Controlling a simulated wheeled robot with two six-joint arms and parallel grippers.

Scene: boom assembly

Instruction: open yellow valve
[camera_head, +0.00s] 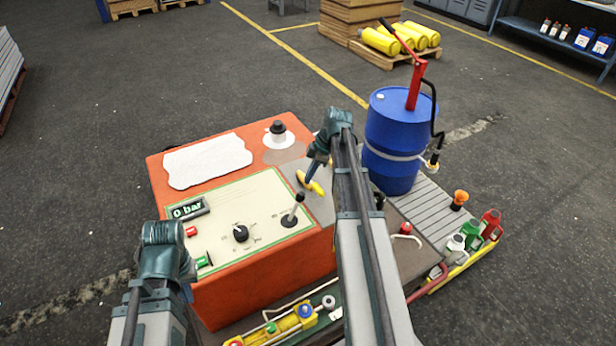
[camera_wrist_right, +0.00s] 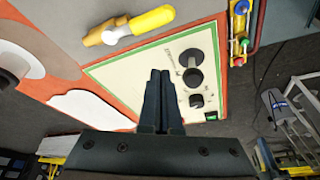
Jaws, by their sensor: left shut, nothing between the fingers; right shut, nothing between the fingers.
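The yellow valve handle (camera_head: 312,184) lies on the grey strip on top of the orange box, right of the cream control panel. In the right wrist view the yellow handle (camera_wrist_right: 152,20) shows at the top, joined to a brass-coloured body. My right gripper (camera_head: 309,179) points down close by the valve and partly covers it in the head view. Its fingers (camera_wrist_right: 161,76) are shut and empty in the wrist view, apart from the handle. My left gripper (camera_head: 188,296) is shut and empty, low at the front-left corner of the orange box.
The orange box (camera_head: 270,275) carries a display reading 0 bar (camera_head: 188,208), a black knob (camera_head: 241,233) and a lever (camera_head: 292,212). A blue drum (camera_head: 392,175) with a red hand pump stands right of my right arm. Several coloured bottles (camera_head: 490,224) stand at the right.

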